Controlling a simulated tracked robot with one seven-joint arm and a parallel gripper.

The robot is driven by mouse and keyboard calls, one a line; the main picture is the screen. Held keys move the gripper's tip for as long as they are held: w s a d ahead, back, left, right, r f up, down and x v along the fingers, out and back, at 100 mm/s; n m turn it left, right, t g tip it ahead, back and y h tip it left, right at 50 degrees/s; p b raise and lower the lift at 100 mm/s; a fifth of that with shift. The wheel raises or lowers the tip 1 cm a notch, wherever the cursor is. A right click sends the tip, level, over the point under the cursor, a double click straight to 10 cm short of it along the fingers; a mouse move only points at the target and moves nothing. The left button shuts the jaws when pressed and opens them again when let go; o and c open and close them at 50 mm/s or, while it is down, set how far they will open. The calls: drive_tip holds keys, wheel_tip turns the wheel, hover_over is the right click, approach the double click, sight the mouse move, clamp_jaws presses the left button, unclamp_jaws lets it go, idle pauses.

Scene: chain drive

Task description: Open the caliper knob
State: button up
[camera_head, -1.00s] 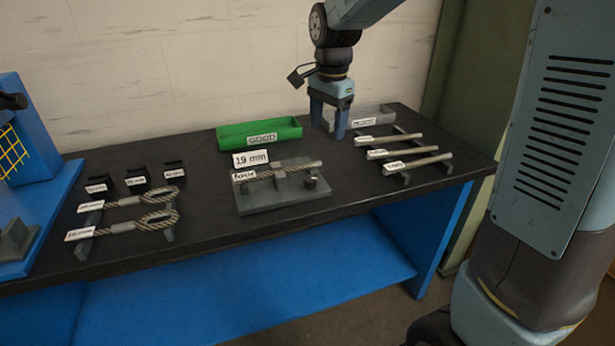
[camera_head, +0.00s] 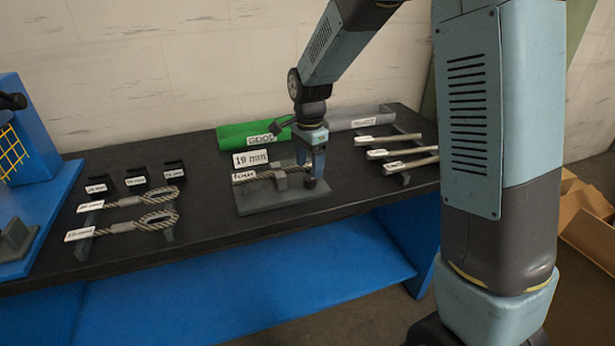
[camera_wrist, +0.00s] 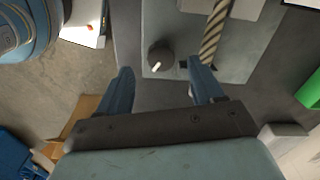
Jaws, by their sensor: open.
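The dark round caliper knob (camera_wrist: 160,56) with a white pointer mark stands on the grey caliper plate (camera_wrist: 158,30), and it also shows below my gripper in the head view (camera_head: 310,184). My gripper (camera_wrist: 160,67) is open, with one finger on each side of the knob's near side in the wrist view and nothing between the fingers. Whether the fingers are level with the knob or above it I cannot tell. A wire rope (camera_head: 262,175) lies across the plate beside the knob. A "19 mm" sign (camera_head: 251,159) stands behind it.
A green "GOOD" bin (camera_head: 230,137) and a grey bin (camera_head: 345,116) stand behind. Labelled rods (camera_head: 385,153) lie on a rack to the right. Looped ropes (camera_head: 125,226) and small black labelled blocks (camera_head: 136,181) are at left. The front of the dark table (camera_head: 230,232) is clear.

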sight(309, 178)
drive_tip(key=shift+f, duration=2.3)
drive_tip(key=shift+c, duration=0.3)
